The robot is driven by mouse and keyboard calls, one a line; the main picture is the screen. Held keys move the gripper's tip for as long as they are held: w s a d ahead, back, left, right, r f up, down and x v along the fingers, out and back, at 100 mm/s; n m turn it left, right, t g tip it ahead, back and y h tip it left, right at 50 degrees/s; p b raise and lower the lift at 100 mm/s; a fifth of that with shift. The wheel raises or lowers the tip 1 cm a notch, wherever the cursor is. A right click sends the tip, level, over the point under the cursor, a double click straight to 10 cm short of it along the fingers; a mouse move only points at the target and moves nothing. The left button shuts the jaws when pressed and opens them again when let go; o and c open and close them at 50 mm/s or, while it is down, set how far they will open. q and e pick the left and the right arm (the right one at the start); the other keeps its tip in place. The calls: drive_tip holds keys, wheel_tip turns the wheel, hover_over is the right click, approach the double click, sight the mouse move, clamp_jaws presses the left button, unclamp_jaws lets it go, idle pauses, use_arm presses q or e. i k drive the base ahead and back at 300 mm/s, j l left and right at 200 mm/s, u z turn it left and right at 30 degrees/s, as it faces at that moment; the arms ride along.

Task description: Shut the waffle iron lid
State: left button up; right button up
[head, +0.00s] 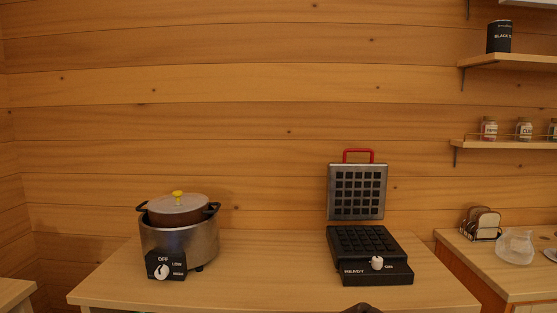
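The waffle iron has a black base (368,255) on the wooden counter, right of the middle in the head view. Its square lid (357,192) stands upright behind the base, with the dark gridded plate facing me. A red handle (358,151) is at the lid's top edge. The base's gridded plate is bare, and a white knob (377,263) sits on its front. A small dark shape, which seems to be the top of my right gripper (362,308), shows at the bottom edge in front of the waffle iron. Its fingers cannot be made out. My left gripper is out of view.
A metal cooker (180,246) with a lidded pot stands on the counter's left (270,270); the counter between is clear. On the right, another counter holds a toast rack (481,224) and a clear glass vessel (515,247). Wall shelves (510,144) hold jars above it.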

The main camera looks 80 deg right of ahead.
sight(356, 191)
drive_tip(key=z, duration=3.05)
drive_tip(key=u, duration=0.9)
drive_tip(key=k+l+u, duration=0.1)
drive_tip(key=l+u, duration=0.2)
drive_tip(key=u, duration=0.15)
drive_tip(key=k+l+u, duration=0.15)
drive_tip(key=l+u, duration=0.15)
drive_tip(key=u, duration=0.15)
drive_tip(key=k+l+u, duration=0.5)
